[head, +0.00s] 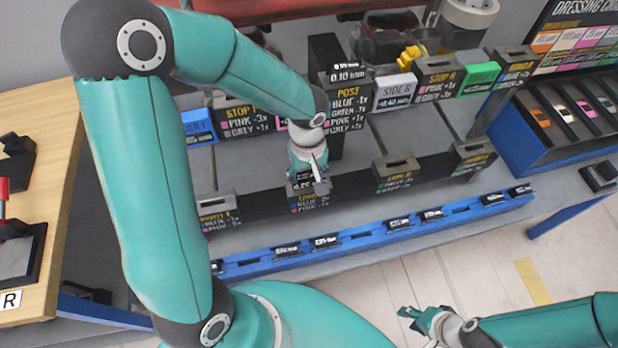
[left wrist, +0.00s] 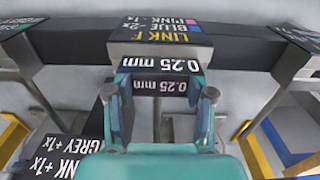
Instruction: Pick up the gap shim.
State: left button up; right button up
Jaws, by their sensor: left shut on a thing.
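The gap shim (left wrist: 158,66) is a small black block with white "0.25 mm" lettering on its top and front. In the left wrist view it sits between the two fingers of my left gripper (left wrist: 161,98), which is shut on it. In the head view my left gripper (head: 312,172) is at the black rail's middle block, with the shim (head: 304,185) partly hidden below it. My right gripper (head: 424,318) is open and empty over the floor.
A blue rail (head: 365,236) with several black labelled pieces runs along the front. A tall "POST" block (head: 347,108) stands behind my left gripper, with a 0.10 mm piece on top. A wooden table (head: 45,130) is at left, a blue rack (head: 525,140) at right.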

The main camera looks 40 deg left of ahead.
pick_arm(q)
jog(key=shift+r, duration=0.1)
jog(key=shift+c, duration=0.3)
notch_tip(320, 180, up, 20)
jog(key=f, duration=0.1)
notch_tip(320, 180, up, 5)
jog(key=p, duration=0.4)
send_over(308, 175)
jog(key=shift+r, duration=0.2)
jog(key=shift+f, duration=0.1)
dwell(0.6)
